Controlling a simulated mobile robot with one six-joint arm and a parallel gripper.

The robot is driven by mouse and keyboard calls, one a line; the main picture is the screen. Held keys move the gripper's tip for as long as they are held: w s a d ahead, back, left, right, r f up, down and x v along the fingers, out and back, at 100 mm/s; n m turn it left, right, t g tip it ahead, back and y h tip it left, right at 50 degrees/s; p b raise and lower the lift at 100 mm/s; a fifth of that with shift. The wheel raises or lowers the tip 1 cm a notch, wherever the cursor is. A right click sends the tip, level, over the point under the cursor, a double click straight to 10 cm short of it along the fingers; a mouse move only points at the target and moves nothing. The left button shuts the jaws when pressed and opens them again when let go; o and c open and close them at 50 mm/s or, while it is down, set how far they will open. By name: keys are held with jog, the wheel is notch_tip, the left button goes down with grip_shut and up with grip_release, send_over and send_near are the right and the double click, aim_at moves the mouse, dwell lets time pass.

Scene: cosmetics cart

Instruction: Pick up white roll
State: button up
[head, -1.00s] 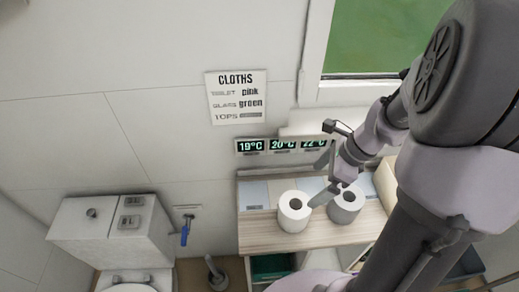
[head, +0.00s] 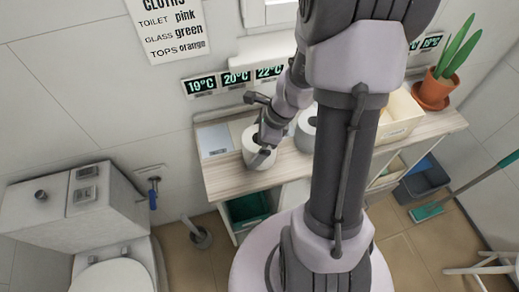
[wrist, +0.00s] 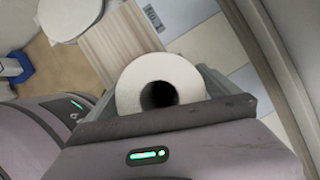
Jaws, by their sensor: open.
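The white roll (head: 250,146) stands upright near the left end of the wooden shelf top (head: 222,180). A greyer roll (head: 306,128) stands to its right, partly hidden by my arm. In the head view my gripper (head: 263,154) is at the white roll and covers part of it. In the wrist view a pale roll (wrist: 132,84) with a dark hole shows end-on, close to the open, dark jaws. Its lower part is hidden behind the gripper. I cannot tell whether the jaws touch it.
The wall with temperature displays (head: 237,78) is close behind the shelf. A toilet (head: 75,215) stands at the left. A cream box (head: 400,115) and a potted plant (head: 436,88) are on the right of the shelf. A blue handle (head: 153,194) hangs between toilet and shelf.

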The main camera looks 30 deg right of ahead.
jog(key=shift+r, duration=0.1)
jog(key=c, duration=1.3)
jog(key=shift+r, duration=0.1)
